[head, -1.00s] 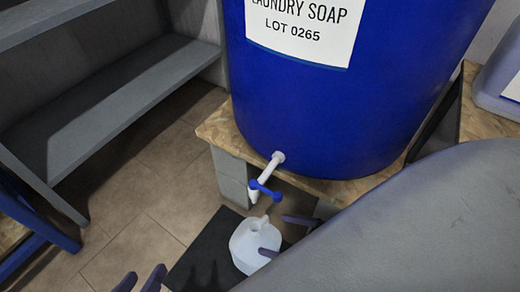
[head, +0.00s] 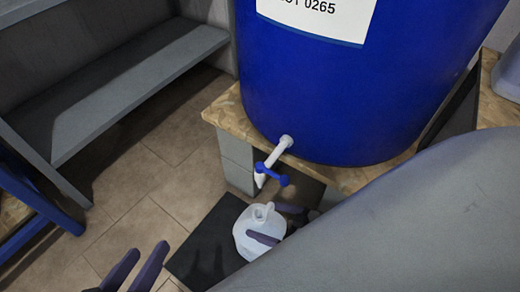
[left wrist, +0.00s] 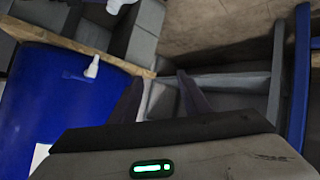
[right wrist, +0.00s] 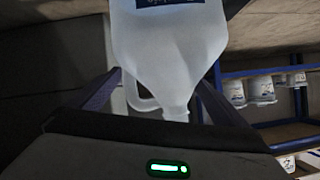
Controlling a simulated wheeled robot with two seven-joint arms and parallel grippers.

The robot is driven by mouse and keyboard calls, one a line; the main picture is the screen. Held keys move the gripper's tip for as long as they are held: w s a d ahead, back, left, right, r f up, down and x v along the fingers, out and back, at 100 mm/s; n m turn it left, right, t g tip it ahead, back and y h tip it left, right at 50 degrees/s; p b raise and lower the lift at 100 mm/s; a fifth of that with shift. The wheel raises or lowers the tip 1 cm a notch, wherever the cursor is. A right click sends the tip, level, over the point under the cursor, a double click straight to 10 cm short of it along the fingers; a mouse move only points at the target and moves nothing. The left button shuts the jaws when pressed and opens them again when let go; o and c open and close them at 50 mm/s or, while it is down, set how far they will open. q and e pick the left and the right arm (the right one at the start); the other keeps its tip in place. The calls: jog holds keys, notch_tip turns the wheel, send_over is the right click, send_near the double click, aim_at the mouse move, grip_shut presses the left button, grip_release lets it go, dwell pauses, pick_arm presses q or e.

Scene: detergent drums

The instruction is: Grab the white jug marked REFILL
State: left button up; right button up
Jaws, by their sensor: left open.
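The white jug (head: 247,246) stands upright on a dark mat below the drum's tap in the head view. In the right wrist view the jug (right wrist: 170,45) appears upside down, with its handle and neck toward my gripper and part of a dark blue label at the top edge; I cannot read REFILL on it. My right gripper (head: 262,220) has one finger in front of the jug and one behind it. In the right wrist view its fingers (right wrist: 163,78) are spread wide on both sides of the handle and neck. My left gripper (head: 148,249) is open and empty, left of the mat.
A blue drum (head: 340,100) sits on a wooden-topped stand (head: 222,112). Its white tap with blue lever (head: 272,172) hangs close to the jug's mouth. The dark mat (head: 205,240) lies on the tiled floor. A grey shelf (head: 120,85) stands at the left. White containers (right wrist: 262,90) sit on a blue rack.

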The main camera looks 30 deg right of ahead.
jog(key=c, duration=1.4)
jog(key=shift+w+r, duration=0.1)
jog(key=shift+r, duration=0.1)
jog(key=shift+c, duration=0.7)
